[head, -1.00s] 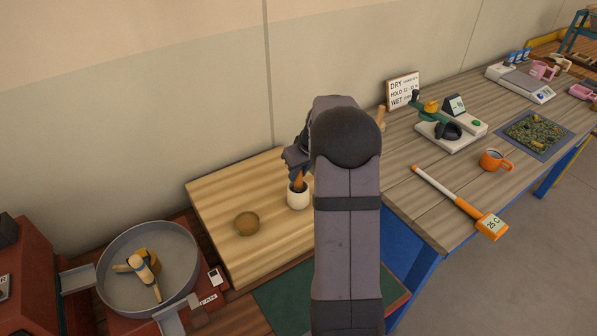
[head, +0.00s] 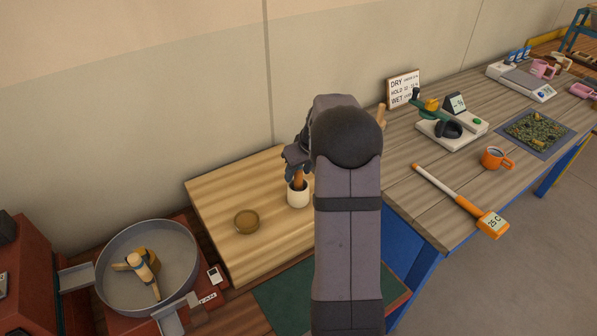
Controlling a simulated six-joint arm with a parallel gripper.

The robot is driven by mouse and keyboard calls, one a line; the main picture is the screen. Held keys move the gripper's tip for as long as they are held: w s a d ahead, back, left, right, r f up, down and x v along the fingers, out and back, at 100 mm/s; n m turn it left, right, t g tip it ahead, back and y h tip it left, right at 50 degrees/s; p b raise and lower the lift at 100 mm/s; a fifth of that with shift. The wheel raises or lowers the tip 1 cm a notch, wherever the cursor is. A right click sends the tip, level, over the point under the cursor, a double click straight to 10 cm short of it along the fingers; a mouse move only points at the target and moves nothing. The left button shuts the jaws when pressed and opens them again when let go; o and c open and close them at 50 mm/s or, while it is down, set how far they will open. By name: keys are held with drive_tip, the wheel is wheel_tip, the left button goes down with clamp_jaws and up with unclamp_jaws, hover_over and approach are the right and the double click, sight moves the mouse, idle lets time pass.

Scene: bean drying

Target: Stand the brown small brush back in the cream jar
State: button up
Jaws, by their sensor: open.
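The cream jar (head: 298,198) stands upright on the pale wooden board, just left of my arm. The brown small brush (head: 298,181) stands in the jar, its brown part showing above the rim; its lower end is hidden inside. My gripper (head: 297,166) is right above the jar, around or beside the brush's upper end; which of these I cannot tell. The jaws are open. My arm hides the area to the right of the jar.
A small brown bowl (head: 247,222) sits on the board (head: 223,189) left of the jar. A grey round pan (head: 113,287) with a wooden-handled tool stands at lower left.

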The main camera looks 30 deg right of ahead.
sight(304, 193)
drive_tip(key=shift+b+v, duration=1)
drive_tip(key=shift+v, duration=2.5)
drive_tip(key=shift+s+a+f, duration=0.1)
drive_tip(key=shift+a, duration=0.05)
drive_tip(key=s+a+f+g, duration=0.1)
drive_tip(key=s+a+f, duration=0.1)
drive_tip(key=s+a, duration=0.5)
drive_tip(key=s+a+f+g, duration=0.2)
drive_tip(key=s+a+f, duration=0.15)
drive_tip(key=a, duration=0.65)
drive_tip(key=s+a+f+g, duration=0.1)
drive_tip(key=s+a+f, duration=0.2)
drive_tip(key=s+a, duration=0.4)
drive_tip(key=s, duration=0.6)
drive_tip(key=shift+s+f+g, duration=0.2)
drive_tip(key=shift+g, duration=0.1)
